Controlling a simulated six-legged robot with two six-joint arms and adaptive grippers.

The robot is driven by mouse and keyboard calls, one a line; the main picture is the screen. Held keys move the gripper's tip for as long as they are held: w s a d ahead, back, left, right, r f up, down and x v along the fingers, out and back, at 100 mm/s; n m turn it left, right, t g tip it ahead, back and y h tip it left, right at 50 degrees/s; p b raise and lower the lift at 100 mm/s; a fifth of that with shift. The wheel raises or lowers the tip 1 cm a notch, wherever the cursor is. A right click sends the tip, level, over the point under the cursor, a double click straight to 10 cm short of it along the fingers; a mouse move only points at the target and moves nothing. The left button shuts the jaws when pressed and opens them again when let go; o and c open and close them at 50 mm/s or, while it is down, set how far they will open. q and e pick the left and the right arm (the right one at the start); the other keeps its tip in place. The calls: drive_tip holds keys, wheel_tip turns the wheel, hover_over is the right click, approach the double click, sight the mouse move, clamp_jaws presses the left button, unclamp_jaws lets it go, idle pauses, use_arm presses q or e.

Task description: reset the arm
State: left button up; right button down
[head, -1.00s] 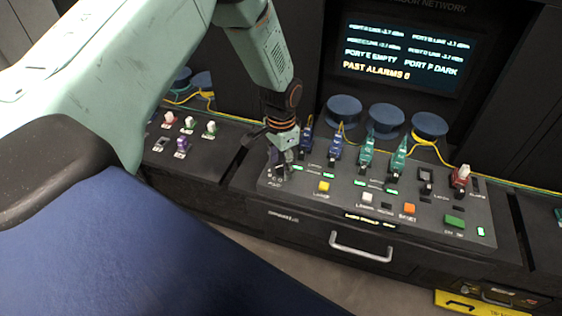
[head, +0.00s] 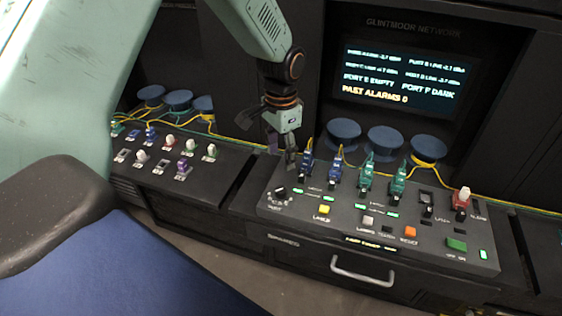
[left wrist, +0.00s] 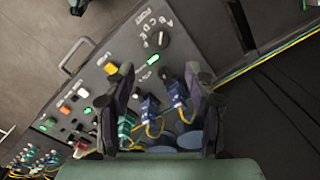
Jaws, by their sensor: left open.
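My left gripper (head: 282,150) hangs above the back left part of the black control panel (head: 330,228), near the first blue connector (head: 306,165). Its fingers are apart and hold nothing. The left wrist view shows the two dark fingers of the left gripper (left wrist: 158,78) spread, with blue connectors visible between them. The black rotary knob (head: 280,192) stands clear of the fingers at the panel's left end; it also shows in the left wrist view (left wrist: 154,40), beside letters. My right gripper is in neither view.
Blue and green connectors with yellow cables stand along the panel. Blue round caps (head: 385,140) sit behind. A screen (head: 405,75) reads "PAST ALARMS 0". A left console (head: 200,172) holds several small connectors.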

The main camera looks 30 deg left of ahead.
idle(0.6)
use_arm(q)
drive_tip(key=shift+n+h, duration=0.3)
drive_tip(key=shift+n, duration=0.3)
drive_tip(key=s+d+f, duration=0.1)
drive_tip(key=s+f, duration=0.1)
drive_tip(key=f, duration=0.1)
drive_tip(key=s+d+f, duration=0.2)
drive_tip(key=s+f, duration=0.1)
drive_tip(key=f, duration=0.1)
drive_tip(key=s+d+f, duration=0.1)
drive_tip(key=s+f, duration=0.1)
drive_tip(key=f, duration=0.1)
drive_tip(key=shift+s+d+f, duration=0.35)
drive_tip(key=shift+s+f, duration=0.05)
drive_tip(key=s+d+f+n, duration=0.2)
drive_tip(key=s+f, duration=0.2)
drive_tip(key=s, duration=0.9)
drive_tip(key=s+d+f+n, duration=0.15)
drive_tip(key=s+f, duration=0.25)
drive_tip(key=s, duration=0.9)
wheel_tip(320, 180, down, 21)
drive_tip(key=w+b, duration=0.1)
drive_tip(key=b, duration=2)
drive_tip(key=shift+w+f, duration=0.15)
drive_tip(key=shift+f, duration=0.05)
